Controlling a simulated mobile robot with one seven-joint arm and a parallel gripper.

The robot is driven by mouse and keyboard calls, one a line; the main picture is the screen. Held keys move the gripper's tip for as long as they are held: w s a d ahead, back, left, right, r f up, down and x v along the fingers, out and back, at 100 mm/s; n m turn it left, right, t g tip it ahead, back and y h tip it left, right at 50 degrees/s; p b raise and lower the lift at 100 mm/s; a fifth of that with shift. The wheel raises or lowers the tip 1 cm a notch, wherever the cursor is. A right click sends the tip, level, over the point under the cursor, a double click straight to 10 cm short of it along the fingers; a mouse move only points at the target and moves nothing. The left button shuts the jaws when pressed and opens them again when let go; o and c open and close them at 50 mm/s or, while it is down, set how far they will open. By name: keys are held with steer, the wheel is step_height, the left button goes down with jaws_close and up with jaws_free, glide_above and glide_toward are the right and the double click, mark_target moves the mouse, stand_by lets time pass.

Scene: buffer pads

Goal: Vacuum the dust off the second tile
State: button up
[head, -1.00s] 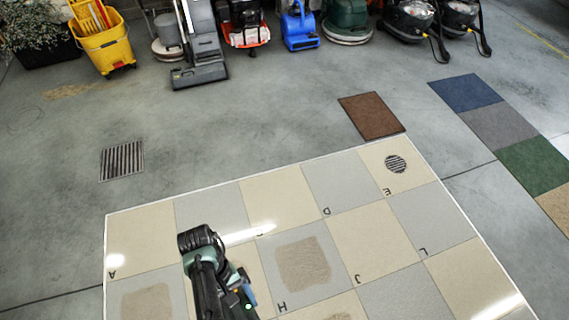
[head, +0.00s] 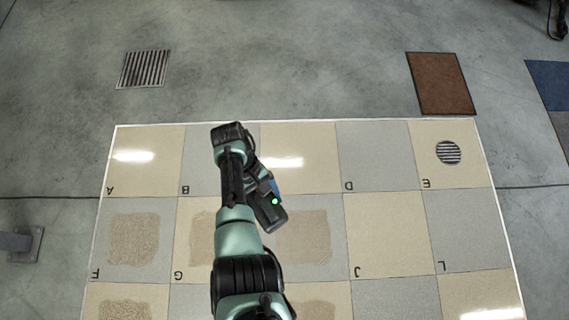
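A light floor of beige and grey tiles (head: 382,234) carries upside-down letters. In its far row, tile B (head: 200,165) shows no dust. In the row nearer me, brown dust patches lie on tile F (head: 134,238), tile G (head: 203,232) and tile H (head: 305,235). My arm covers part of G and H. My gripper (head: 270,212) hangs at the arm's folded end, over the area around G and H. A small green light shows on it. Its fingers are hidden, and I cannot tell whether it holds anything. No vacuum tool can be made out.
More dust lies on nearer tiles at the bottom edge (head: 125,309). A round drain (head: 448,152) is in tile E. A floor grate (head: 143,69) and a brown mat (head: 441,83) lie beyond the tiles. A grey metal foot (head: 18,243) stands at left. The concrete beyond is mostly clear.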

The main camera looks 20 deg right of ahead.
steer(key=w+d+f+n+t+h+b, duration=0.1)
steer(key=f+n+b, duration=0.3)
steer(key=f+b, duration=1)
steer(key=w+d+f+n+t+h+b, duration=0.1)
steer(key=w+d+f+n+b, duration=0.1)
steer(key=f+b, duration=1.3)
steer(key=w+d+f+n+t+h+b, duration=0.1)
steer(key=d+f+n+b, duration=0.3)
steer(key=f+b, duration=1)
step_height(320, 180, down, 4)
steer(key=shift+w+d+f+n+h+b, duration=0.15)
steer(key=shift+d+n+h+b, duration=0.15)
steer(key=shift+n+h, duration=0.4)
